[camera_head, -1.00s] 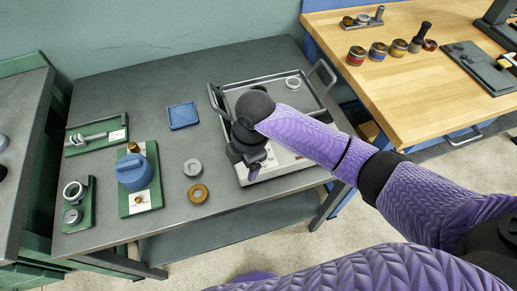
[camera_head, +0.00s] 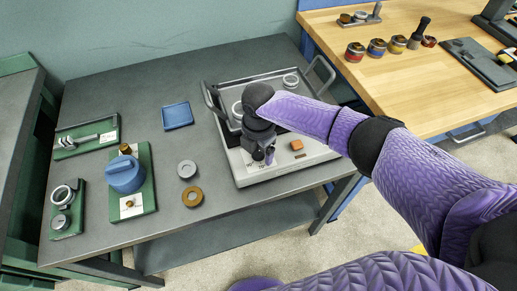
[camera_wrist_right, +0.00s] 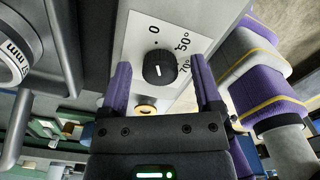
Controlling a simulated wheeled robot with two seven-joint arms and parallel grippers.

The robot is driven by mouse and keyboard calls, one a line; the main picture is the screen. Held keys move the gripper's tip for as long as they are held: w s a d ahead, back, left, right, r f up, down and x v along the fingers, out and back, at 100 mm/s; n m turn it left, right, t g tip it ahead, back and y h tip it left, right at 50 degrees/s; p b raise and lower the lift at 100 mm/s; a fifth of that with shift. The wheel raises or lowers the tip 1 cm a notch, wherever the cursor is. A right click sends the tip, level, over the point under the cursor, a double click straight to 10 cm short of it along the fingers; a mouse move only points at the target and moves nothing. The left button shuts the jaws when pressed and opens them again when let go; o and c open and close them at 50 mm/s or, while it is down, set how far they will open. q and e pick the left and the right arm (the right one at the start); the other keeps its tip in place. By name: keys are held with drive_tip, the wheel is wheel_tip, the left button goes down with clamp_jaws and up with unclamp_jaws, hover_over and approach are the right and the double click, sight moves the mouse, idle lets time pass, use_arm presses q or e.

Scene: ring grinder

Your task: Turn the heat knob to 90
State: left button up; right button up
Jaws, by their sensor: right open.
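The black heat knob (camera_wrist_right: 160,67) is in the right wrist view, on a pale dial plate (camera_wrist_right: 135,50) marked 0, 50° and 70°. No 90 mark is visible. The knob has a short white line, but I cannot tell its exact setting. My right gripper (camera_wrist_right: 158,85) is open, with one purple finger on each side of the knob; contact is not clear. In the head view my right gripper (camera_head: 264,156) hangs over the front of the pale heater unit (camera_head: 308,160) and hides the knob. My left gripper is not in view.
An orange block-like part (camera_head: 296,146) sits on the unit, right of my gripper. A tray with handles (camera_head: 318,108) lies behind. A grey ring (camera_head: 187,169), a brass ring (camera_head: 192,197) and a blue tray (camera_head: 177,115) are to the left. The table's left rear is clear.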

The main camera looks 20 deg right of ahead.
clamp_jaws()
